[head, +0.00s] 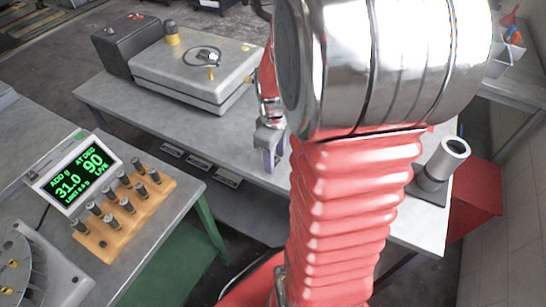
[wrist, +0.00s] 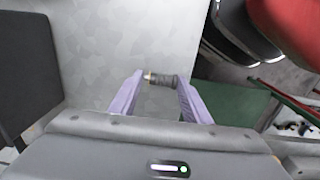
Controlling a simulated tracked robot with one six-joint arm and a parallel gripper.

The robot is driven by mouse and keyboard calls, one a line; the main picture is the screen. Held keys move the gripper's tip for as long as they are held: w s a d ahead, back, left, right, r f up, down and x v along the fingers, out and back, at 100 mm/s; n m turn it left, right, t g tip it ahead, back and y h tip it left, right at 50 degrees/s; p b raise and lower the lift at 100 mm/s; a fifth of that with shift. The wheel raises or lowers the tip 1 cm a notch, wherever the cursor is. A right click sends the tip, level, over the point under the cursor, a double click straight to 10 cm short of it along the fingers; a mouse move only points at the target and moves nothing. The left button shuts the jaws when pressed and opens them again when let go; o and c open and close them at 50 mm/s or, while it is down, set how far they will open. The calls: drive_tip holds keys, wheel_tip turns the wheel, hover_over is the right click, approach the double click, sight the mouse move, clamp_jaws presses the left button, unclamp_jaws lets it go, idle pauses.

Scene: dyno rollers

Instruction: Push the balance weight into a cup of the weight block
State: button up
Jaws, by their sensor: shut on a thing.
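My gripper (wrist: 160,92) has its two purple fingers shut on a small dark cylinder with a pale brassy end, the balance weight (wrist: 165,81). The weight lies crosswise between the fingertips. In the head view my gripper (head: 271,158) hangs over the middle grey table, far right of the wooden block; the weight is not clearly visible there. The orange wooden block (head: 153,205) on the left table holds several upright dark weights (head: 124,204), with a dark empty hole near its front end. I cannot tell for certain whether this is the weight block with cups.
A lit display (head: 75,175) reading 31.0 and 90 stands behind the wooden block. A disc with brass parts (head: 15,270) is at lower left. A grey machine with a handwheel (head: 195,72) and a grey cylinder (head: 445,160) stand on the middle table. A gap separates the tables.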

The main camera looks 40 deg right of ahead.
drive_tip(key=o, duration=1.1)
drive_tip(key=shift+o, duration=0.2)
wheel_tip(320, 180, up, 14)
drive_tip(key=shift+a+f, duration=0.15)
drive_tip(key=shift+a, duration=0.05)
idle(0.8)
